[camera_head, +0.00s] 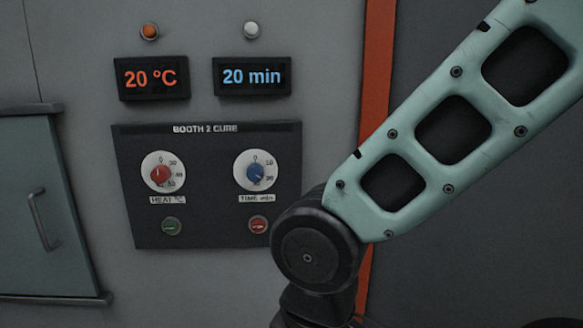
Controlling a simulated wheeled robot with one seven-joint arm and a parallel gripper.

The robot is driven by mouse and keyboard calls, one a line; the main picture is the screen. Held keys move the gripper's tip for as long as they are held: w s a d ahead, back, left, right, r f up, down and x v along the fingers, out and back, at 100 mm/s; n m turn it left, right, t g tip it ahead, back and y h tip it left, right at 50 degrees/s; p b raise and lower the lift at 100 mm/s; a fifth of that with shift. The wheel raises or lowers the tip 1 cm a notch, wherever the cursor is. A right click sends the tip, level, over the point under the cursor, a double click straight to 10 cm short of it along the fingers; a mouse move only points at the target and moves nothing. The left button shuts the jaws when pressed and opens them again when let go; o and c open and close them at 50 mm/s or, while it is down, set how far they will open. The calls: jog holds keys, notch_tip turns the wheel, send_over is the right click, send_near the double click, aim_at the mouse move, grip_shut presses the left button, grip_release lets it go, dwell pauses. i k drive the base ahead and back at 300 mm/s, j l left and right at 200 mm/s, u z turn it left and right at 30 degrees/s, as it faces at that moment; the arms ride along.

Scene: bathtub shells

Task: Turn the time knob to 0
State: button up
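The time knob (255,174) is blue on a round white dial, above a label reading "TIME min". The dial's 0 is at the top, with 10 and further numbers down its right side. Which way the knob points is too small to tell surely. The time display (251,76) above reads "20 min" in blue. My pale green arm crosses the right of the view, and its black joint hangs low, right of the knob and apart from it in the picture. My gripper is not in view.
The red heat knob (160,175) sits left on the same black panel (206,226), below a display (151,78) reading "20 °C". A green button (172,226) and a red button (258,224) sit beneath the knobs. A handled door (45,215) is at left.

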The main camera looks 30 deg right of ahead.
aim_at(255, 172)
jog(key=j, duration=0.55)
jog(key=k+j+z, duration=0.15)
jog(key=j, duration=0.9)
jog(key=k+z, duration=0.05)
